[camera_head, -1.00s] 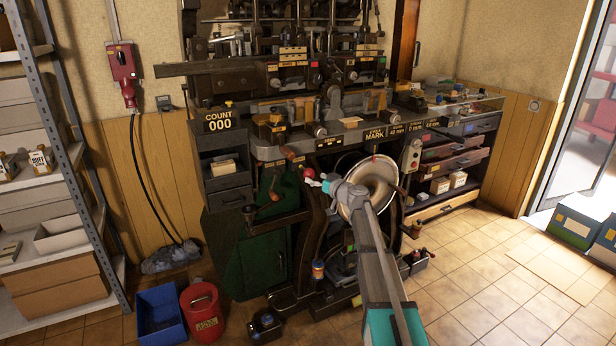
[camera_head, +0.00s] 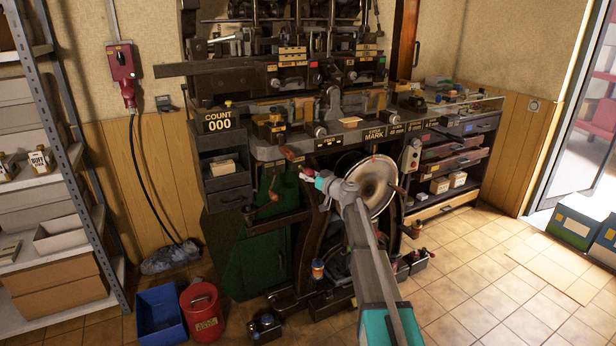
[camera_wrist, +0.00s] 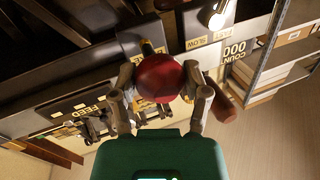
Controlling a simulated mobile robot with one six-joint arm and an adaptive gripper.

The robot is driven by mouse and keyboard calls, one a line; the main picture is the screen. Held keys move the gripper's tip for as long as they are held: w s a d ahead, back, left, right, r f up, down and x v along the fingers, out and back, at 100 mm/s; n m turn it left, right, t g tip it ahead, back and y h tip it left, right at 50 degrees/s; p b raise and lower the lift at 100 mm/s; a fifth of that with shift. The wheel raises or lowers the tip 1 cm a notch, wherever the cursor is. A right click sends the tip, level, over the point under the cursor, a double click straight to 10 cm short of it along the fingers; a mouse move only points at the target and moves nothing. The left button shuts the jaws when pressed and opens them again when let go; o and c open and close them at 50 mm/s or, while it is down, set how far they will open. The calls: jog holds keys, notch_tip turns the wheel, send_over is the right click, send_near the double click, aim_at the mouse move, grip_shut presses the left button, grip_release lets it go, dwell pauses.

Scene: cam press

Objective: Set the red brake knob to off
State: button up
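The red ball-shaped knob (camera_wrist: 160,78) sits between the two fingers of my gripper (camera_wrist: 160,88) in the wrist view. One finger lies close along each side of it, but I cannot tell whether they touch or grip it. In the head view my gripper (camera_head: 308,178) is at the front of the dark press, left of the big pale wheel (camera_head: 371,188). It hides most of the knob there. No off mark can be read near the knob.
The COUNT display (camera_head: 219,123) reads 000 at the left of the press. A brown-handled lever (camera_wrist: 222,104) is just right of my gripper in the wrist view. A red bin (camera_head: 203,313) and a blue crate (camera_head: 160,312) stand on the floor.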

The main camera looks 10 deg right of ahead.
aim_at(304, 169)
grip_shut()
jog(key=shift+w+a, duration=0.2)
jog(key=shift+w, duration=0.45)
jog(key=shift+w+a, duration=0.25)
jog(key=shift+w, duration=0.35)
jog(key=shift+w+a, duration=0.2)
jog(key=shift+w, duration=0.45)
jog(key=o, duration=0.8)
grip_release()
jog(key=shift+s, duration=0.1)
jog(key=shift+v, duration=5.95)
